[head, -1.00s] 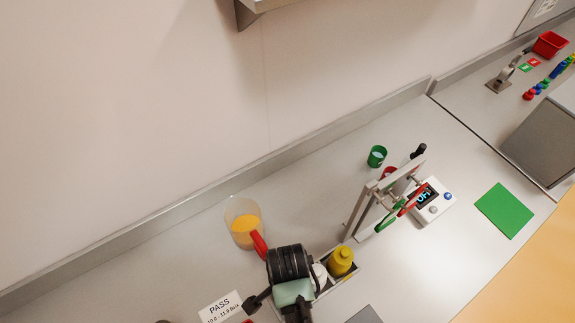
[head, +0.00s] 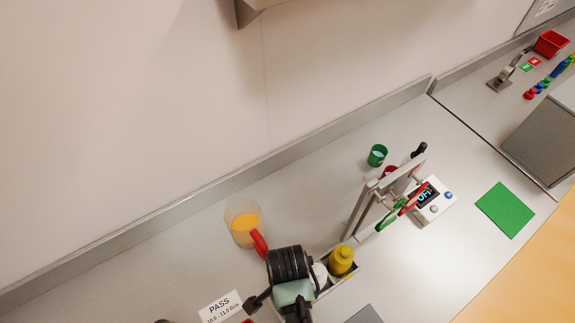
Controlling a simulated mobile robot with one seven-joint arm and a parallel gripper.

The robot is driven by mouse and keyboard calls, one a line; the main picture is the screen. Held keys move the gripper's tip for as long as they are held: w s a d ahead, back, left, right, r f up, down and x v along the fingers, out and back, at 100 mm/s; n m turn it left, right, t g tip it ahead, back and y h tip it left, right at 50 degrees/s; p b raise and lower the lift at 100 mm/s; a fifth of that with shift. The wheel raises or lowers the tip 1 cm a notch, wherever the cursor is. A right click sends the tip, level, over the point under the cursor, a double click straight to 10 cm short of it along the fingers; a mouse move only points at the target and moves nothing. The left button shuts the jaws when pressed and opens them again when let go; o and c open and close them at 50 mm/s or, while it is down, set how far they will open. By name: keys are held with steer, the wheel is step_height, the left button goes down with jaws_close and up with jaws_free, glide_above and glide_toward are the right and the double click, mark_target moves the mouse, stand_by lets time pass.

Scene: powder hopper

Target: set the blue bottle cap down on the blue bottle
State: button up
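I cannot make out the blue bottle or its blue cap. Small blue items (head: 561,67) stand in a row with red, green and yellow ones at the far upper right, too small to identify. My arm's black ribbed end section (head: 288,264) shows at the bottom centre, over the counter. My gripper's fingertips are hidden, so I cannot see what is between them.
A clear jug (head: 243,222) with orange contents and a red handle stands beside my arm. A yellow bottle (head: 342,260) is in a narrow tray to the right. A metal stand (head: 384,194), white display box (head: 431,205) and green mat (head: 505,209) lie beyond.

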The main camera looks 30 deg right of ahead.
steer(key=o, duration=1.4)
steer(key=shift+o, duration=0.4)
steer(key=shift+r, duration=0.1)
steer(key=shift+r+p, duration=0.3)
steer(key=shift+r, duration=2.6)
